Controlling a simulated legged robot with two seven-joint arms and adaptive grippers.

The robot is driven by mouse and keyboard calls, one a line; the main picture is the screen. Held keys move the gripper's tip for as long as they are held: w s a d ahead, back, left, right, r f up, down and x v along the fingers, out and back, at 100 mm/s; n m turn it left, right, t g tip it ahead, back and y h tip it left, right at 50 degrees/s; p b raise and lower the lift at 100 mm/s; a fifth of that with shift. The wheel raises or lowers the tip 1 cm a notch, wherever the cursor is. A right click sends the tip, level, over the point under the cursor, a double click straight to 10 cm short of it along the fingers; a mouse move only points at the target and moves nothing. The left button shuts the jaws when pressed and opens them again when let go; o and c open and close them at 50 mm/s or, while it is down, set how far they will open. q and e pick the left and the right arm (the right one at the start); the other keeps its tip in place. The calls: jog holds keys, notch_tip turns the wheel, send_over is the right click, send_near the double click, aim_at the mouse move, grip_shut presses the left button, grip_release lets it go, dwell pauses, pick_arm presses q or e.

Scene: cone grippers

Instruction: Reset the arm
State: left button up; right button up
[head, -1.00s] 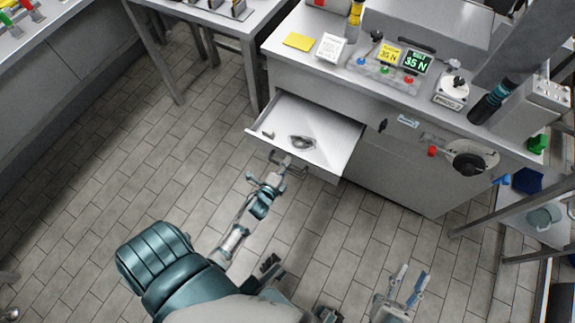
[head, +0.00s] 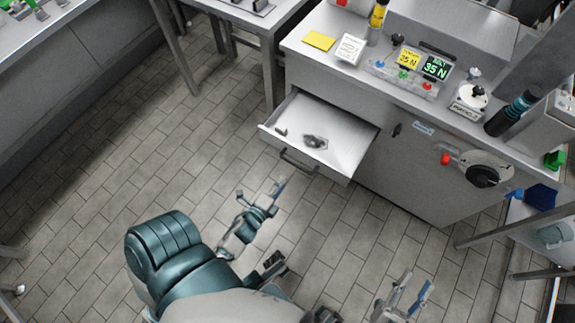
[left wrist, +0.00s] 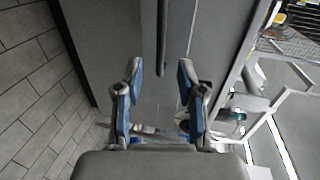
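My left gripper (head: 262,192) is in front of and below the open drawer (head: 345,160), clear of its dark handle (head: 299,163). In the left wrist view its two blue-padded fingers (left wrist: 160,80) are spread apart with nothing between them. A dark bar, which looks like the handle (left wrist: 162,45), runs down ahead of the fingers without touching them. My right gripper (head: 406,292) is at the bottom right of the head view, its two fingers apart and empty. Inside the drawer lie a small metal part (head: 314,141) and a smaller dark piece (head: 281,132).
The cabinet (head: 400,170) carries a control panel (head: 405,75), a yellow pad (head: 319,40) and a black-and-teal cylinder (head: 511,113). A black knob (head: 482,176) is on its front. A shelf (head: 540,230) stands at right. The tiled floor (head: 100,220) at left is clear.

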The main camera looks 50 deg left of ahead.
pick_arm(q)
jog(key=shift+s, duration=0.3)
dwell(0.4)
